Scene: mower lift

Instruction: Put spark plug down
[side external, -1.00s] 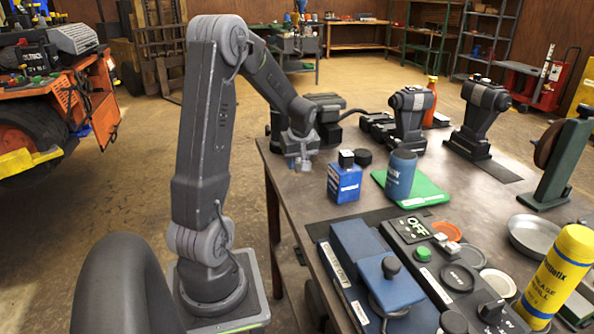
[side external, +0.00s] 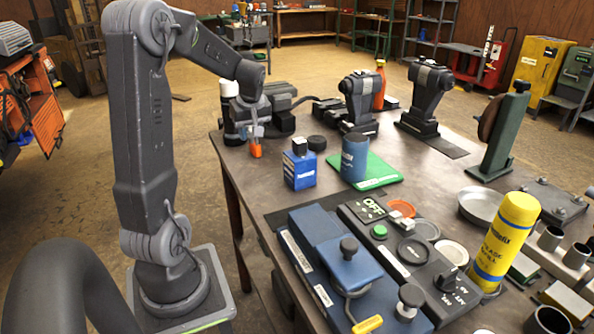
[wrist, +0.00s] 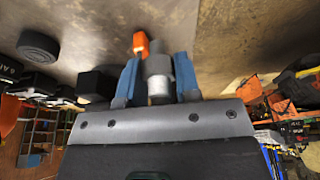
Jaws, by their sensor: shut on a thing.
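My gripper (side external: 257,131) hangs over the left rear part of the workbench (side external: 225,165), with blue fingers pointing down. In the wrist view, its two blue fingers (wrist: 158,75) are closed around a grey cylindrical body with a pale band, the spark plug (wrist: 158,88). An orange piece (wrist: 141,43) shows just beyond the fingers, and also under the fingertips in the side view (side external: 256,150). I cannot tell whether it belongs to the plug. Whether its lower end touches the bench is unclear.
A blue box with a black cap (side external: 300,170) stands to the right of my gripper, with a black disc (side external: 317,143) behind it. A blue can (side external: 355,158) stands on a green mat (side external: 375,178). Bare bench lies in front of the gripper.

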